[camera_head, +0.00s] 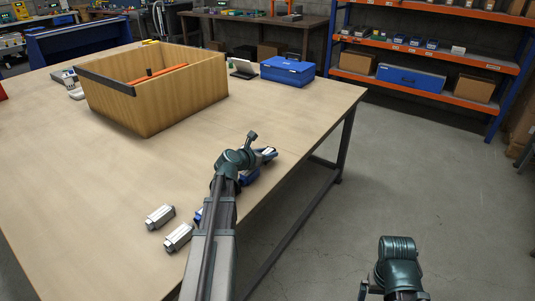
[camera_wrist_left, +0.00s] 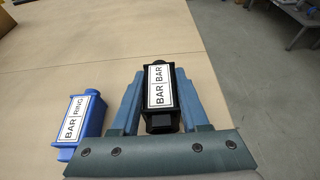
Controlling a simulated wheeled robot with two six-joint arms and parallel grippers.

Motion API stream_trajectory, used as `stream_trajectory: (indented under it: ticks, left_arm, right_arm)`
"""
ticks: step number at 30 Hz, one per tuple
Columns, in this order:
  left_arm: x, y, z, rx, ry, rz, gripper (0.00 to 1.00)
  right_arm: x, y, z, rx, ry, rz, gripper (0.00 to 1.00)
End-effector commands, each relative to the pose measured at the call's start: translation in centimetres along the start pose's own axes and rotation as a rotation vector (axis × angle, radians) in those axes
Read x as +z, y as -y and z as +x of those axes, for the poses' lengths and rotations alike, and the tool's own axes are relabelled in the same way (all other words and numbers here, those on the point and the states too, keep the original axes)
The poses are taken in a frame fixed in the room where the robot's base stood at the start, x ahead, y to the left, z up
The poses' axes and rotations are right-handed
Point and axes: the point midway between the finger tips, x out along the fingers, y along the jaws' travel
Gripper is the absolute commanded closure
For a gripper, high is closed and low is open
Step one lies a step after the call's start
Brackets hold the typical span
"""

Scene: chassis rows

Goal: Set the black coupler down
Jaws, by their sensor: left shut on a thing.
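The black coupler (camera_wrist_left: 160,118) has a white label reading BAR | BAR and sits between the two blue-grey fingers of my left gripper (camera_wrist_left: 160,80) in the left wrist view. The fingers are shut on its sides. I cannot tell whether its underside touches the table. In the head view my left gripper (camera_head: 264,154) is over the table near its right edge, and the coupler is mostly hidden there. Part of my right arm shows at the lower right of the head view, over the floor; its jaws do not show.
A blue coupler (camera_wrist_left: 82,122) labelled BAR | RING lies left of my gripper. Two silver couplers (camera_head: 160,217) (camera_head: 178,238) lie near the table's front. A wooden box (camera_head: 185,108) and a blue case (camera_head: 287,71) stand farther back. The table (camera_head: 110,165) is clear left of centre.

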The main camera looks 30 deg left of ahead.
Motion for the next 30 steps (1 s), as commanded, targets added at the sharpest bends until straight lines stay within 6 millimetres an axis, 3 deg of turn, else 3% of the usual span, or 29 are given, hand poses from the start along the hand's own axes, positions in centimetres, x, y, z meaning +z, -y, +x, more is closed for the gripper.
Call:
stream_trajectory:
  ticks: [4,5,10,19,24,30]
  left_arm:
    - [-0.2,0.0,0.1,0.000,0.001,-0.001,1.00]
    - [-0.2,0.0,0.1,0.000,0.000,0.000,0.53]
    - [-0.2,0.0,0.1,0.000,0.000,0.000,0.25]
    - [0.0,0.0,0.0,0.000,0.000,0.000,0.25]
    - [1.5,0.0,-0.6,0.000,0.000,0.000,0.25]
    - [1.2,0.1,-5.4,0.003,0.000,-0.002,0.25]
  right_arm:
    - [0.0,0.0,0.2,0.000,0.000,0.000,0.00]
    - [0.0,0.0,0.2,0.000,0.000,0.000,0.00]
    - [0.0,0.0,0.2,0.000,0.000,0.000,0.00]
    - [0.0,0.0,0.0,0.000,0.000,0.000,0.00]
    - [0.1,-0.2,-1.7,0.000,0.000,0.000,0.00]
    - [0.2,-0.3,-3.2,0.000,0.000,0.000,0.00]
